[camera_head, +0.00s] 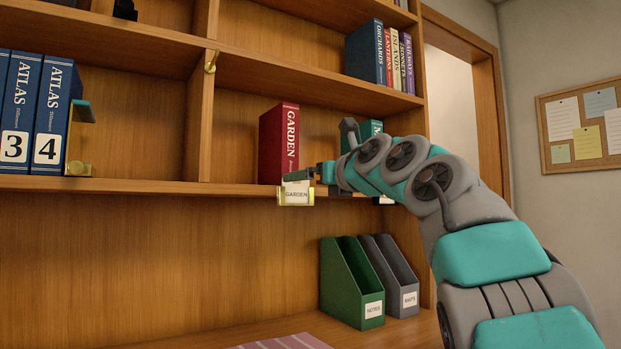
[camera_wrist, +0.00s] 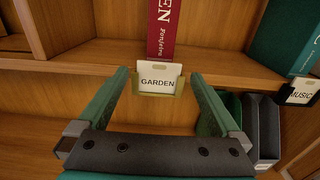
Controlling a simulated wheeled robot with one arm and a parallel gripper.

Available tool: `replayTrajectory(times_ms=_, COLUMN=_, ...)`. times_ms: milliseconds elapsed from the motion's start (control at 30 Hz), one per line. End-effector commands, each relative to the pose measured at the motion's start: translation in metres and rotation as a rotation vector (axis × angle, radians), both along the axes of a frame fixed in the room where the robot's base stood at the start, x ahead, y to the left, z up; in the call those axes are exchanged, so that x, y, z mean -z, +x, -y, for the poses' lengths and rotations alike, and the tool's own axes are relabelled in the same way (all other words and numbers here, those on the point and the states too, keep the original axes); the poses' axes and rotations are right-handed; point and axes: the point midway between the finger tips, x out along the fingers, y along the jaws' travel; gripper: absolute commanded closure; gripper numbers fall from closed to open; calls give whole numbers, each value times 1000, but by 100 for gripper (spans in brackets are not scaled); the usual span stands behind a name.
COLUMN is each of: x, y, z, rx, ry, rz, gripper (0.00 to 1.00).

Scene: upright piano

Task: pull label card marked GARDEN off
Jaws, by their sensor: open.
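The white label card marked GARDEN (camera_head: 296,194) sits in a brass holder (camera_head: 282,196) on the shelf's front edge, below the red GARDEN book (camera_head: 279,142). In the wrist view the card (camera_wrist: 158,82) stands upright in its holder (camera_wrist: 158,95), with a tab showing above the print. My gripper (camera_wrist: 160,80) is open, its two teal fingers apart with the card between them in the picture. In the head view my gripper (camera_head: 302,176) is right at the card's upper edge, and my arm hides part of the shelf.
A teal book (camera_wrist: 288,38) with a MUSIC card (camera_wrist: 302,92) stands to the right. A green file box (camera_head: 350,285) and a grey one (camera_head: 398,280) stand below. Atlas volumes (camera_head: 52,115) and a bookend (camera_head: 78,140) are at left. The shelf between is clear.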

Motion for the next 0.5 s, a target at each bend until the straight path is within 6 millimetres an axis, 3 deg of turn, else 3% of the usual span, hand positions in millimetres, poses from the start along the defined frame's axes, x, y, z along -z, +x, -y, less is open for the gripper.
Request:
replayTrajectory(times_ms=300, x=-1, y=35, z=-25, rx=-5, ry=1, rz=-3, gripper=0)
replayTrajectory(times_ms=500, x=-1, y=48, z=-34, rx=-3, ry=1, rz=-1, gripper=0)
